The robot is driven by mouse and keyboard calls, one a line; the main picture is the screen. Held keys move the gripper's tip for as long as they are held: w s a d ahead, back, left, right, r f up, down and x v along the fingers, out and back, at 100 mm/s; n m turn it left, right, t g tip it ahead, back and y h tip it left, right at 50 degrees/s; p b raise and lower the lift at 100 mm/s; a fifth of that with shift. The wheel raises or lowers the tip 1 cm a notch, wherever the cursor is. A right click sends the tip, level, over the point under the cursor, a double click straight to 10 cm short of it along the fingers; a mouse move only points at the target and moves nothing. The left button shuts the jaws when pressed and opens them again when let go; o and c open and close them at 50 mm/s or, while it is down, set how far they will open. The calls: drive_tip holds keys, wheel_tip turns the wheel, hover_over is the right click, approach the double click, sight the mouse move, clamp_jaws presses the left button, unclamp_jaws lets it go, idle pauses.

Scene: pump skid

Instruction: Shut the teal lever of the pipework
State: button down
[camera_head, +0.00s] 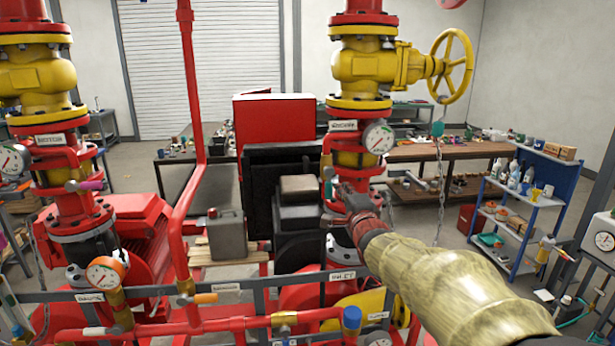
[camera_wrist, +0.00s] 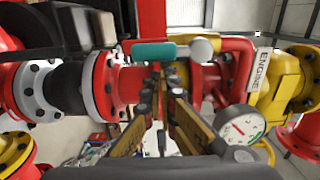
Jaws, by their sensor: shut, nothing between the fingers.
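The teal lever (camera_wrist: 155,52) shows in the wrist view as a short handle with a pale round hub at its right end. It lies across the picture, in line with the red pipe beside it. In the head view a small bit of the teal lever (camera_head: 328,189) shows upright, just left of my gripper (camera_head: 345,203). In the wrist view my gripper (camera_wrist: 158,72) is shut and empty, its fingertips just below the teal handle in the picture. I cannot tell whether they touch it.
A pressure gauge (camera_wrist: 240,130) sits close right of my fingers in the wrist view; the head view shows the gauge (camera_head: 378,137) above my gripper. Red pipes, a yellow valve (camera_head: 362,68) and a hanging chain (camera_head: 440,180) crowd the area. A blue shelf (camera_head: 530,205) stands right.

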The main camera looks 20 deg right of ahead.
sight(331, 193)
drive_tip(key=shift+w+a+f+b, duration=0.25)
drive_tip(key=shift+w+a+f, duration=0.05)
drive_tip(key=shift+w+a, duration=0.35)
drive_tip(key=shift+w+a+f+b, duration=0.25)
drive_tip(key=shift+w+a+f, duration=0.05)
drive_tip(key=shift+w+a, duration=0.3)
drive_tip(key=w+a+r+b, duration=0.1)
drive_tip(key=a+r, duration=0.2)
drive_tip(key=a, duration=0.2)
drive_tip(key=shift+w+a, duration=0.25)
drive_tip(key=shift+f+b, duration=0.5)
drive_tip(key=shift+b, duration=0.4)
